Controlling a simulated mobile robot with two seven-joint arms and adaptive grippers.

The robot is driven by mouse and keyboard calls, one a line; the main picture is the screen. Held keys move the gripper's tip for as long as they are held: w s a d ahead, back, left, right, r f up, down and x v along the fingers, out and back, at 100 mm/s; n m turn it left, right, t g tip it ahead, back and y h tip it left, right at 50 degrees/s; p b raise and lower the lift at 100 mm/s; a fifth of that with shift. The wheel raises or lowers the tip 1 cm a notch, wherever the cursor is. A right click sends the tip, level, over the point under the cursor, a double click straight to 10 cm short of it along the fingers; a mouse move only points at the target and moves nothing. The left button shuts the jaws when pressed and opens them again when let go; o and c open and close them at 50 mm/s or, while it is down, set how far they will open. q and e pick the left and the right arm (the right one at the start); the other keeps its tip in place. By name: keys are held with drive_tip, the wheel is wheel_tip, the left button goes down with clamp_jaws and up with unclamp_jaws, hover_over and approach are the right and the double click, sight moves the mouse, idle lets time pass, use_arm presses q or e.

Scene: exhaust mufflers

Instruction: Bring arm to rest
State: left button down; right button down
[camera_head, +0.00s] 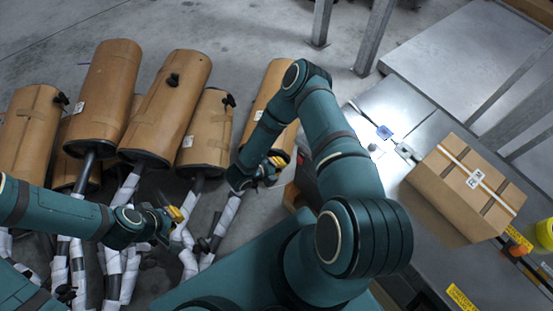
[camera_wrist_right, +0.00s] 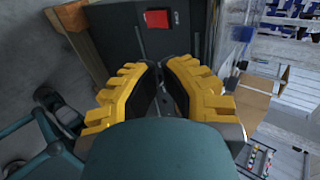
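My left gripper (camera_head: 176,213) reaches in from the left in the head view, above the wrapped pipes of the mufflers. Its yellow fingers are small there, and I cannot tell how far apart they are. My right arm (camera_head: 340,150) is folded, with its elbow high and its forearm pointing down. My right gripper (camera_head: 279,161) is at the lower end of a muffler (camera_head: 265,105); I cannot tell whether they touch. In the right wrist view its yellow fingers (camera_wrist_right: 158,75) come together at the tips, with nothing visible held between them.
Several brown-wrapped mufflers (camera_head: 165,105) stand in a group at left. A taped cardboard box (camera_head: 467,188) sits on the grey metal table (camera_head: 405,105) at right. Metal posts (camera_head: 374,35) rise behind. Bare floor (camera_head: 230,30) shows at the back.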

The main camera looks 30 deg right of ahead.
drive_tip(key=w+a+r+n+t+y+b, duration=0.1)
drive_tip(key=w+a+r+n+t+y, duration=0.2)
drive_tip(key=n, duration=0.5)
drive_tip(key=w+a+r+n+t+y, duration=0.1)
drive_tip(key=w+a+n+t+y, duration=0.15)
drive_tip(key=a+n+y, duration=0.35)
drive_tip(key=s+a+r+n+g+y+b, duration=0.1)
drive_tip(key=s+a+r+n+g+y, duration=0.3)
drive_tip(key=n, duration=1.5)
drive_tip(key=s+a+r+y, duration=0.1)
drive_tip(key=s+a+r, duration=0.2)
drive_tip(key=s, duration=0.2)
drive_tip(key=shift+s+r+b, duration=0.3)
drive_tip(key=shift+s+r, duration=0.1)
